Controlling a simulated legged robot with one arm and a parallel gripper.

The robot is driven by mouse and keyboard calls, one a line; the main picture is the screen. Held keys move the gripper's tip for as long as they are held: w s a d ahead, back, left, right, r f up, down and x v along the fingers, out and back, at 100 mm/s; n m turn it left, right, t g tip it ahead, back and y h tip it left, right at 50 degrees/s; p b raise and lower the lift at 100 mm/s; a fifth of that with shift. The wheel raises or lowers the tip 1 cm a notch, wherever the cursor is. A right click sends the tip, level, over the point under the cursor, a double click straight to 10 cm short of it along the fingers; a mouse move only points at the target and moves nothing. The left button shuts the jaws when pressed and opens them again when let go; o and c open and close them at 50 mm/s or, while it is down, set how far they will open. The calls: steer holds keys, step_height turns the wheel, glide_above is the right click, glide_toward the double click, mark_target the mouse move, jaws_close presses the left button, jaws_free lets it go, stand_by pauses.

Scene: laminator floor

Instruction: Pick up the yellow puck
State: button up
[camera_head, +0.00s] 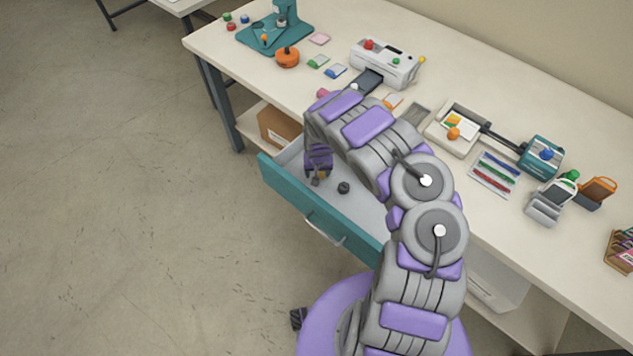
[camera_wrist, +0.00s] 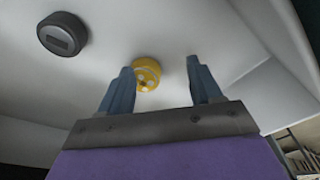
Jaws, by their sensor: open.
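The yellow puck (camera_wrist: 146,72) lies on the white floor of the open drawer, seen in the wrist view between and beyond my fingertips. My gripper (camera_wrist: 165,78) is open and empty, with its two blue-grey fingers apart on either side of the puck's line. In the head view my gripper (camera_head: 317,180) reaches down into the drawer, and a little of the yellow puck (camera_head: 323,174) shows beside it. A dark round puck (camera_wrist: 63,34) lies in the same drawer, apart from the yellow one; it also shows in the head view (camera_head: 343,188).
The teal-fronted drawer (camera_head: 283,188) is pulled out under the workbench, its walls close around my gripper. The bench top (camera_head: 300,90) above holds a white laminator (camera_head: 385,64), an orange round item (camera_head: 287,57) and several tools. Open floor (camera_head: 130,200) lies left.

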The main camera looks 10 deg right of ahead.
steer(key=shift+s+d+f+g, duration=0.2)
steer(key=shift+s+f+g, duration=0.1)
steer(key=shift+s+f, duration=0.55)
steer(key=shift+s, duration=0.2)
steer(key=shift+s+a, duration=0.15)
steer(key=shift+a, duration=0.2)
steer(key=c, duration=0.3)
steer(key=shift+s+a+f, duration=0.1)
steer(key=shift+s+a, duration=0.15)
steer(key=shift+a, duration=0.35)
steer(key=c, duration=0.3)
steer(key=shift+c, duration=0.9)
steer(key=shift+s+d+f, duration=0.1)
steer(key=shift+d+f, duration=0.1)
steer(key=shift+d, duration=0.55)
steer(key=c, duration=0.6)
steer(key=shift+a+r, duration=0.1)
steer(key=shift+a, duration=0.4)
jaws_close()
steer(key=shift+a+r, duration=0.1)
steer(key=shift+r, duration=0.1)
step_height(320, 180, up, 10)
steer(key=w+p, duration=0.2)
steer(key=p, duration=0.3)
steer(key=shift+w, duration=0.2)
steer(key=shift+o, duration=0.2)
jaws_free()
steer(key=shift+d, duration=0.2)
